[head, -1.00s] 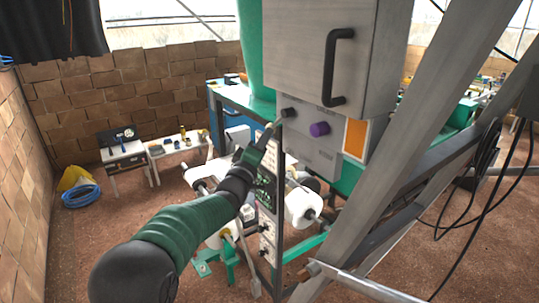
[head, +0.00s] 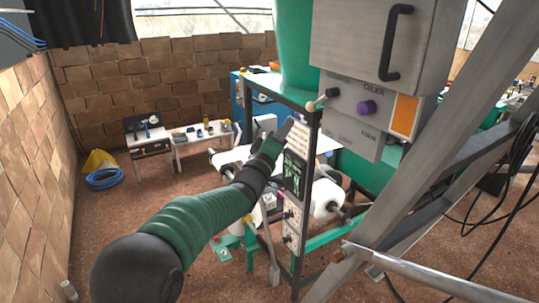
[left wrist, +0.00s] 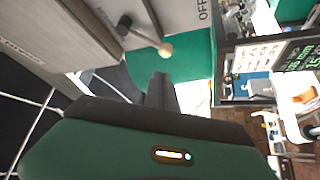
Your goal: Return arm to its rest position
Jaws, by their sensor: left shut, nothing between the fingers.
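My left arm reaches in from the bottom left in the head view. Its dark gripper (head: 286,128) is shut and empty, in front of the machine, below and left of a small lever with a pale knob (head: 312,106). The gripper and lever look apart. In the left wrist view the shut fingers (left wrist: 161,88) point up toward the machine, with the lever's pale knob (left wrist: 165,50) just beyond them. My right gripper is not in view.
A grey cabinet with a black handle (head: 396,42) stands above the control box. Steel beams (head: 440,130) slant across the right. White rolls (head: 326,200) sit under the gripper.

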